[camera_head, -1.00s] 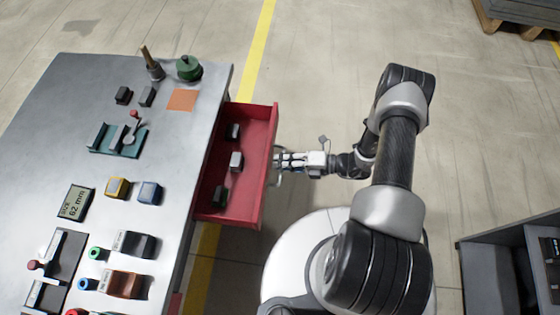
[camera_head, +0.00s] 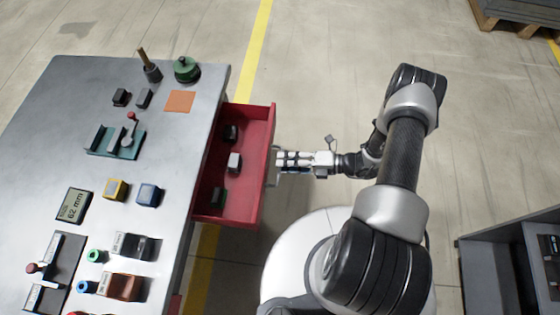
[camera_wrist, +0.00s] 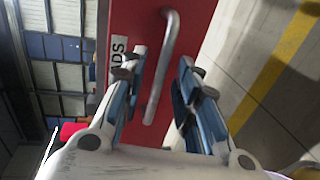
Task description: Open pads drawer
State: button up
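The red pads drawer (camera_head: 247,198) stands pulled out from the right side of the grey bench, with its inside showing. In the wrist view its red front (camera_wrist: 135,22) carries a label (camera_wrist: 118,50) ending in "DS" and a grey bar handle (camera_wrist: 162,70). My gripper (camera_head: 278,160) is just outside the drawer front, at the handle. In the wrist view my gripper (camera_wrist: 162,62) is open, with one finger on each side of the handle and gaps showing between fingers and bar.
Inside the drawer are a dark block (camera_head: 230,133), a grey-topped block (camera_head: 234,162) and another dark block (camera_head: 217,198). The bench top (camera_head: 180,60) holds fixtures, coloured blocks and a display (camera_head: 74,204).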

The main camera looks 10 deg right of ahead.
jog(key=v, duration=0.9)
jog(key=shift+d, duration=0.2)
